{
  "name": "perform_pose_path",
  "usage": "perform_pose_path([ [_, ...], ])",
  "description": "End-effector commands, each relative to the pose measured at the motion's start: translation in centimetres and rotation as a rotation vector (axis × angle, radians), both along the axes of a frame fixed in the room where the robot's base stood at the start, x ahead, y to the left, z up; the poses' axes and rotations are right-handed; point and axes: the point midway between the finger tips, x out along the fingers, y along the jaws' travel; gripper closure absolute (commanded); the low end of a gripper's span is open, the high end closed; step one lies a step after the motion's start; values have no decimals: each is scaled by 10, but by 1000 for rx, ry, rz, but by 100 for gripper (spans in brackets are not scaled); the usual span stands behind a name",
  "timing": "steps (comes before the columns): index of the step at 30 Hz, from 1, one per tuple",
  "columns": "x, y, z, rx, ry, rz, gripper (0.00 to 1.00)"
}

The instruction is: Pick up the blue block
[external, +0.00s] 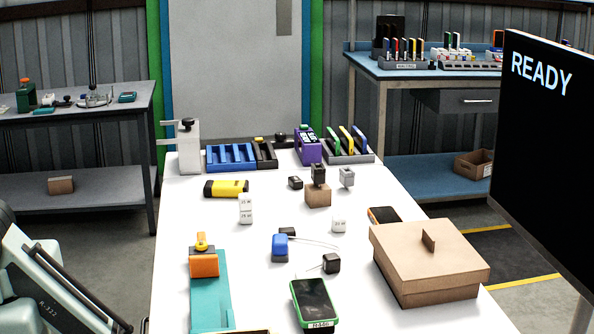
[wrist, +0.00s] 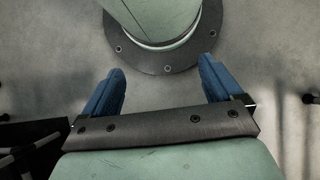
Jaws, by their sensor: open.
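A small blue block (external: 280,248) with a dark lower part stands on the white table in the external view, near the middle. A small black piece touches or sits just behind it. My gripper (wrist: 161,64) shows in the wrist view with its two blue fingers wide apart and nothing between them. It faces the grey floor and my own round base, so the blue block is not in the wrist view. In the external view only part of my arm shows at the lower left, and my gripper is out of frame.
Near the block are a black cube (external: 331,263) with a thin cable, a green-edged phone (external: 314,303), white cubes (external: 245,209) and a teal board (external: 210,290) with an orange piece. A cardboard carton (external: 430,262) stands at right. A blue tray (external: 231,157) sits at the back.

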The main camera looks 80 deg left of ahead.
Motion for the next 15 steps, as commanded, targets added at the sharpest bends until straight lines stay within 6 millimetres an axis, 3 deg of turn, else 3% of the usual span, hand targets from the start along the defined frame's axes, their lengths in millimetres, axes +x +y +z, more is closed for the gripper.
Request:
perform_pose_path([
  [2,0,0,0,0,0,1,14],
  [6,0,0,0,0,0,4,27],
  [15,1,2,-1,13,2,24,28],
])
